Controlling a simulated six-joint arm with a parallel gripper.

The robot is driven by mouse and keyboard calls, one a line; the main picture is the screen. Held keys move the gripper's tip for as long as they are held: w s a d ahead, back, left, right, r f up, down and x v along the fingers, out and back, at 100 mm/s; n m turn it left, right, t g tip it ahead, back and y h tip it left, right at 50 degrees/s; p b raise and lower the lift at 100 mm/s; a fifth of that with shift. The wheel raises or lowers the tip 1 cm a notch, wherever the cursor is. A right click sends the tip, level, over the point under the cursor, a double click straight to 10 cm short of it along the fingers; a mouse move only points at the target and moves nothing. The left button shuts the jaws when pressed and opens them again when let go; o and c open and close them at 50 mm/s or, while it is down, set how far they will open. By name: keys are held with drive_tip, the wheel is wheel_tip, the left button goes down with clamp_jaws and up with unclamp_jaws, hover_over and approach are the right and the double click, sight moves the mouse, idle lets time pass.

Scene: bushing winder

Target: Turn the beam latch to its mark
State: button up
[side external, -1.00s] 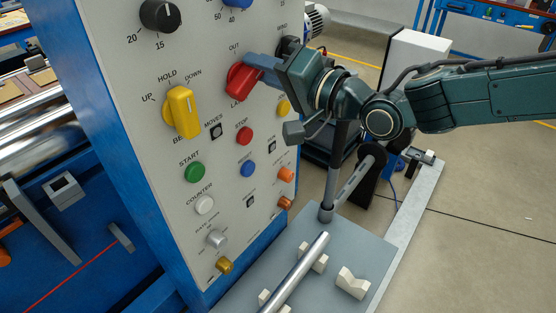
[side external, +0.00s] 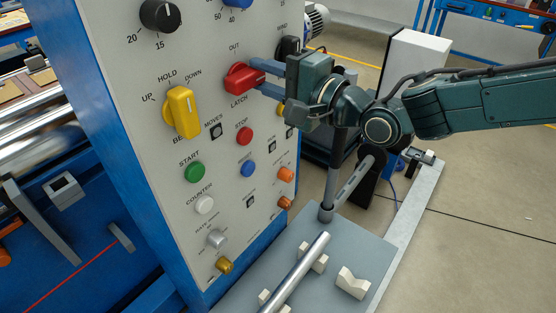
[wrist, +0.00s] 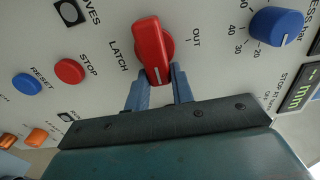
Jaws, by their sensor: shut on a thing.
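The beam latch is a red knob (side external: 241,78) on the grey panel, with OUT printed above it and LATCH below it. In the side external view its handle points right, toward my gripper (side external: 266,80). In the wrist view the red knob (wrist: 152,48) carries a white line at its near end, and OUT stands to the right of it. My gripper (wrist: 160,88) is shut on the knob, one blue-grey finger on each side of its near end. A mark at the pointed-to side is hidden or not readable.
A yellow knob (side external: 181,112) is left of the latch. A red stop button (side external: 244,136) and a blue button (side external: 247,169) are below. A blue dial (wrist: 277,25) is close by in the wrist view. A metal rod (side external: 300,268) lies on the grey table below.

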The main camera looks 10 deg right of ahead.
drive_tip(key=o, duration=1)
drive_tip(key=shift+s+d, duration=0.1)
drive_tip(key=shift+v, duration=6.75)
